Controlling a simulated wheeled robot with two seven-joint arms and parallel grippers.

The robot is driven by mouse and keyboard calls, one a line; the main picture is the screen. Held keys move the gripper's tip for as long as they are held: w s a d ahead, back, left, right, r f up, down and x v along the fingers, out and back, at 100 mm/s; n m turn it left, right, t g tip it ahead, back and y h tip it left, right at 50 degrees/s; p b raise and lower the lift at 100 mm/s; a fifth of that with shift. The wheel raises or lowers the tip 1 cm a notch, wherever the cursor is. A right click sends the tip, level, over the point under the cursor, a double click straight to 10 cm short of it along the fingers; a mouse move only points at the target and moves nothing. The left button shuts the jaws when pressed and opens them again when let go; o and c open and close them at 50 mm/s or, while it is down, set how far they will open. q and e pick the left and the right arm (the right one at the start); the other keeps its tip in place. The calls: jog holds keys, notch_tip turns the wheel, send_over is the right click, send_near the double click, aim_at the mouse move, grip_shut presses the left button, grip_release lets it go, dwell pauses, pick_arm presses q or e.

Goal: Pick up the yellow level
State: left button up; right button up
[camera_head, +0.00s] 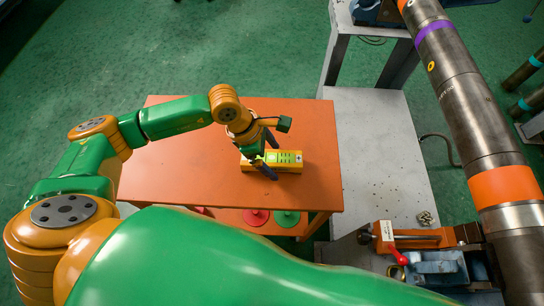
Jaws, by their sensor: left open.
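The yellow level (289,163) lies on the orange table top, toward its right side. It is a short yellow bar with a bright green panel on its upper face. My left gripper (270,158) reaches down over the left part of the level, with its dark fingers on either side of the bar. The gripper is open, and I cannot tell whether a finger touches the level. The gripper and wrist hide part of the level's left end. My right gripper is not in view.
The orange table (180,180) is otherwise bare. Red (256,217) and green (287,218) round things sit below its front edge. A grey bench (377,150) adjoins on the right, with an orange and blue vise (440,262). A large banded pipe (470,110) spans the right side.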

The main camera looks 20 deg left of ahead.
pick_arm(q)
jog(key=shift+f+b, duration=0.2)
jog(key=shift+b, duration=0.2)
dwell(0.5)
grip_shut()
